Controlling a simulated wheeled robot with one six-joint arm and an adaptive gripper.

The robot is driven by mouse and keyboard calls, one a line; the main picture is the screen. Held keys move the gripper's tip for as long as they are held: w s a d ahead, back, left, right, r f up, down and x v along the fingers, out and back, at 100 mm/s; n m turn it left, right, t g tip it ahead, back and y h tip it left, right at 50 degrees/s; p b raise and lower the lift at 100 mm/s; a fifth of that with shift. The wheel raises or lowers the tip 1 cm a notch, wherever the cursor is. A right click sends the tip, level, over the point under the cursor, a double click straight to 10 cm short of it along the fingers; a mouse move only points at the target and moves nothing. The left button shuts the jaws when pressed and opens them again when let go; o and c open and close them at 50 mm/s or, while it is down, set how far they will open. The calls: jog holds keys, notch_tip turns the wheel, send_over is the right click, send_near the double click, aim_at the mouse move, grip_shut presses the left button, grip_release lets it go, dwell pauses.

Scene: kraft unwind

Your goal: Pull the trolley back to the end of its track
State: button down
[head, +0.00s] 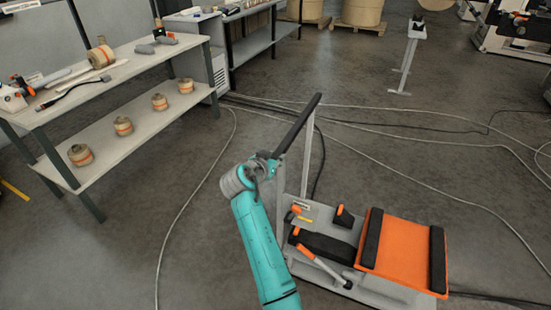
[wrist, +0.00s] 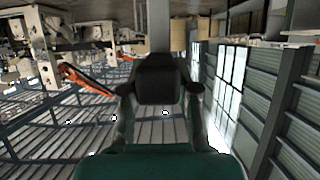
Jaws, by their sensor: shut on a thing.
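The trolley is a low grey platform (head: 395,291) bearing an orange cradle (head: 403,252) with two black pads, at the lower right of the head view. A pale upright frame rises from its left side and carries a sloping black handle bar (head: 300,122). My gripper (head: 271,159) is at the lower, near end of this bar and is shut on it. In the wrist view, the gripper (wrist: 160,82) shows dark in the middle, closed around a black piece. My arm hides part of the platform's left side. I cannot clearly make out the track.
A workbench (head: 117,73) with several tape rolls on its lower shelf stands at the left. Cables (head: 398,170) cross the floor behind and beside the trolley. A small grey stand (head: 407,62) is at the back right. Floor between bench and trolley is mostly open.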

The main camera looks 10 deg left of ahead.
jog(key=shift+a, duration=0.3)
jog(key=c, duration=0.9)
grip_release()
jog(key=shift+a, duration=0.1)
jog(key=shift+o, duration=0.2)
jog(key=shift+w, duration=0.1)
jog(key=v, duration=1.2)
